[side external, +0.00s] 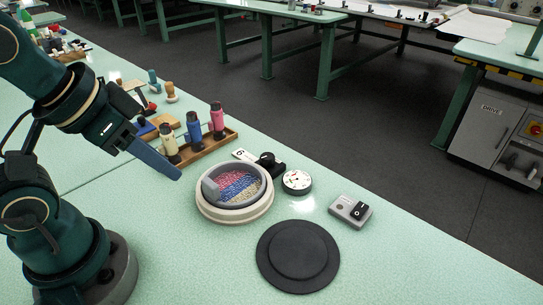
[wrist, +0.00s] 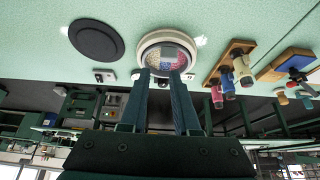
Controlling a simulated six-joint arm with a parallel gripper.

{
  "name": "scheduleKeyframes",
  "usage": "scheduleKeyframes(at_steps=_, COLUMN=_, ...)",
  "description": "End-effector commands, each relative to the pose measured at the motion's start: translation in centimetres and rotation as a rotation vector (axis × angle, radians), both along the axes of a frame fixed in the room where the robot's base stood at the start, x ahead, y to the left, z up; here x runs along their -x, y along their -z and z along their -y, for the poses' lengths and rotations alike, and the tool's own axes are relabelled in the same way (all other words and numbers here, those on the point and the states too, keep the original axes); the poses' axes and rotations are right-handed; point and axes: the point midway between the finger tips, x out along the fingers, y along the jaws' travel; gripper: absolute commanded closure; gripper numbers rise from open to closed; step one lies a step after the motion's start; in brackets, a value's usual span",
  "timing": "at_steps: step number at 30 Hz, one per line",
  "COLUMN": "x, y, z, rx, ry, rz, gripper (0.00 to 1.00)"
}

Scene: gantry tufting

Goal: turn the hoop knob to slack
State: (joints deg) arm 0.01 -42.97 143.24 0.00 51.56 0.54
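The round cream hoop (side external: 235,211) with a grey inner ring stands on the pale green table in the side view, holding pink, blue and cream tufts. It also shows in the wrist view (wrist: 145,48), just beyond my fingertips. A black knob-like part (side external: 268,162) sits at the hoop's far right edge; it looks like the hoop knob, but its setting is not readable. My gripper (side external: 179,175) hangs above the table, left of the hoop and apart from it. In the wrist view my gripper (wrist: 160,72) has its two fingers apart with nothing between them.
A wooden rack (side external: 205,148) with several bobbins stands behind the hoop. A round white dial (side external: 296,181) and a grey switch box (side external: 343,208) stand to the right. A flat black disc (side external: 298,256) lies in front. The table's front right is clear.

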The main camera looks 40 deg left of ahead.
Motion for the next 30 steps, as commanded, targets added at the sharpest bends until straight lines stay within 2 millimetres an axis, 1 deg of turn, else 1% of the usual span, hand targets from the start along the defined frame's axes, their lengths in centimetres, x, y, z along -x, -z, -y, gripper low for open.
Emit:
scheduleKeyframes(at_steps=1, x=-0.1, y=0.0, z=0.0, rx=-0.008, ry=0.016, rz=0.003, gripper=0.46)
scheduleKeyframes(at_steps=2, x=-0.1, y=-0.1, z=0.0, rx=-0.015, ry=0.032, rz=0.007, gripper=0.35)
scheduleKeyframes(at_steps=3, x=-0.4, y=-0.3, z=0.2, rx=-0.024, ry=0.058, rz=0.020, gripper=0.29)
scheduleKeyframes(at_steps=5, x=-1.2, y=-1.3, z=0.5, rx=-0.039, ry=0.110, rz=0.059, gripper=0.29)
scheduleKeyframes(at_steps=9, x=-4.2, y=-3.2, z=1.2, rx=-0.072, ry=0.245, rz=0.107, gripper=0.29)
scheduleKeyframes(at_steps=13, x=-7.2, y=-4.0, z=1.5, rx=-0.094, ry=0.331, rz=0.120, gripper=0.29)
scheduleKeyframes(at_steps=17, x=-10.7, y=-4.1, z=1.4, rx=-0.109, ry=0.401, rz=0.119, gripper=0.29)
scheduleKeyframes(at_steps=18, x=-11.9, y=-3.9, z=1.3, rx=-0.114, ry=0.420, rz=0.116, gripper=0.29)
scheduleKeyframes(at_steps=20, x=-13.7, y=-3.4, z=1.0, rx=-0.117, ry=0.445, rz=0.109, gripper=0.29)
scheduleKeyframes(at_steps=21, x=-14.8, y=-2.9, z=0.7, rx=-0.117, ry=0.458, rz=0.102, gripper=0.29)
scheduleKeyframes(at_steps=23, x=-16.5, y=-2.0, z=0.3, rx=-0.118, ry=0.474, rz=0.091, gripper=0.29)
scheduleKeyframes(at_steps=24, x=-17.5, y=-1.3, z=-0.1, rx=-0.114, ry=0.481, rz=0.080, gripper=0.29)
scheduleKeyframes(at_steps=26, x=-18.9, y=0.0, z=-0.6, rx=-0.109, ry=0.488, rz=0.063, gripper=0.29)
scheduleKeyframes(at_steps=27, x=-19.7, y=1.0, z=-1.0, rx=-0.101, ry=0.489, rz=0.049, gripper=0.29)
scheduleKeyframes(at_steps=30, x=-21.1, y=3.4, z=-1.9, rx=-0.079, ry=0.477, rz=0.009, gripper=0.29)
